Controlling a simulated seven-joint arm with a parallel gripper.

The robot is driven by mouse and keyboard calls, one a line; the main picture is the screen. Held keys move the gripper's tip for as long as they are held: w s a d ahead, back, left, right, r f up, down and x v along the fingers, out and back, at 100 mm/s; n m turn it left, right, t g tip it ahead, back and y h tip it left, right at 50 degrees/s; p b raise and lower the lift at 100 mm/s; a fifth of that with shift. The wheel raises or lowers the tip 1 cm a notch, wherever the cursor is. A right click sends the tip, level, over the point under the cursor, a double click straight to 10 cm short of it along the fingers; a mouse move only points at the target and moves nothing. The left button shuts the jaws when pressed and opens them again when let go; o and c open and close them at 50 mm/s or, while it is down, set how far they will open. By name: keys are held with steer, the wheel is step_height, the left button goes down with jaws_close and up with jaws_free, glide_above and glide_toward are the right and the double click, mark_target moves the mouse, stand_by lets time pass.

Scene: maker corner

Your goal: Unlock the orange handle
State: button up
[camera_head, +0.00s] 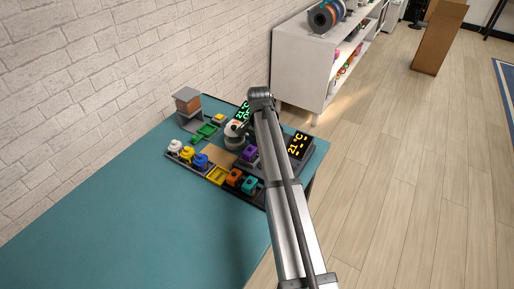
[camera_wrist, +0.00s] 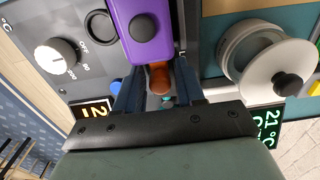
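A rounded orange-brown piece (camera_wrist: 159,78) sticks out from under the purple block (camera_wrist: 145,28) in the wrist view; it looks like a handle end. My gripper (camera_wrist: 160,85) has its two dark blue fingers on either side of this piece. I cannot tell whether they touch it. In the head view the purple block (camera_head: 250,153) sits beside my arm, which hides the gripper tips and the handle end. A separate orange block (camera_head: 234,178) stands in the front row, apart from the gripper.
A white dial (camera_wrist: 62,57) and a yellow-digit display (camera_wrist: 92,108) lie left of the gripper in the wrist view; a grey-and-white pot (camera_wrist: 270,65) stands right. Yellow (camera_head: 187,154), blue (camera_head: 201,160) and teal (camera_head: 250,184) blocks stand nearby. The front left of the teal table (camera_head: 150,225) is clear.

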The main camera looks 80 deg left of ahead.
steer(key=shift+c, duration=0.4)
steer(key=c, duration=0.5)
steer(key=shift+w+a, duration=0.95)
steer(key=o, duration=0.6)
steer(key=shift+r, duration=0.1)
steer(key=shift+r, duration=3.4)
